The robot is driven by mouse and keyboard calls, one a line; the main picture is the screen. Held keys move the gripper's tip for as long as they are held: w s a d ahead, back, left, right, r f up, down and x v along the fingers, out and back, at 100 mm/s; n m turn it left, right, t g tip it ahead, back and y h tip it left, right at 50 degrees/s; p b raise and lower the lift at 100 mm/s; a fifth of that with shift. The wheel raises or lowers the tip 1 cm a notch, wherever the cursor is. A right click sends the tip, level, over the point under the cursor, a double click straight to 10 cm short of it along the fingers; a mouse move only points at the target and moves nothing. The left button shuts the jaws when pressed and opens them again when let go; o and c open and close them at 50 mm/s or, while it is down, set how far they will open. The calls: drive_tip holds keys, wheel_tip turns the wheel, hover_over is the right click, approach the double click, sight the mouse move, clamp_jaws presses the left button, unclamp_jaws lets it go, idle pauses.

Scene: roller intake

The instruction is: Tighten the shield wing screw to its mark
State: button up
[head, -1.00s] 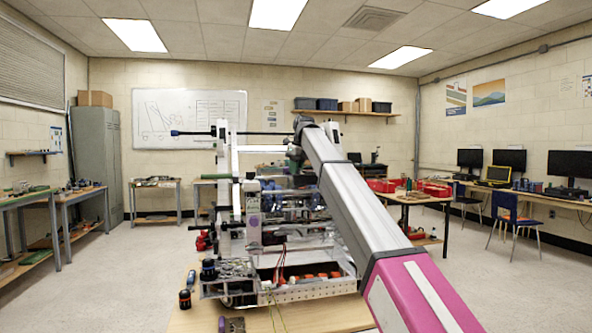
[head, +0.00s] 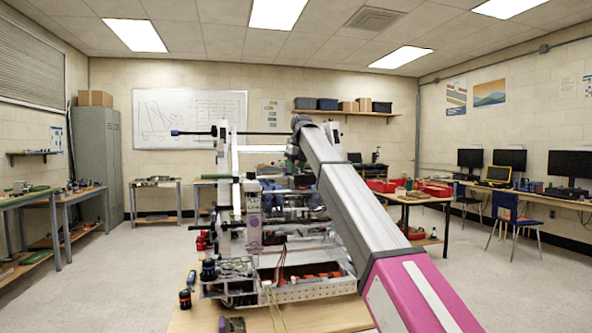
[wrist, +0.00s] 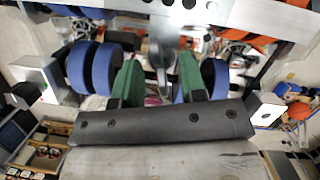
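My gripper (wrist: 158,82) shows in the wrist view as two green fingers with a clear gap between them, pointing into the robot machine. A grey metal piece (wrist: 161,45) lies in line with the gap, beyond or between the fingertips; I cannot tell whether it is the shield wing screw or whether the fingers touch it. No mark can be made out. In the head view the machine (head: 252,215) stands on a wooden table. My arm reaches over its right side, and the gripper cannot be made out there.
Blue rollers (wrist: 78,68) flank the fingers on both sides in the wrist view, close to them. A pale metal bar (wrist: 240,14) crosses the top of that view. Floor is clear at left.

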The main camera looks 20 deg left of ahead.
drive_tip(key=shift+v, duration=3.45)
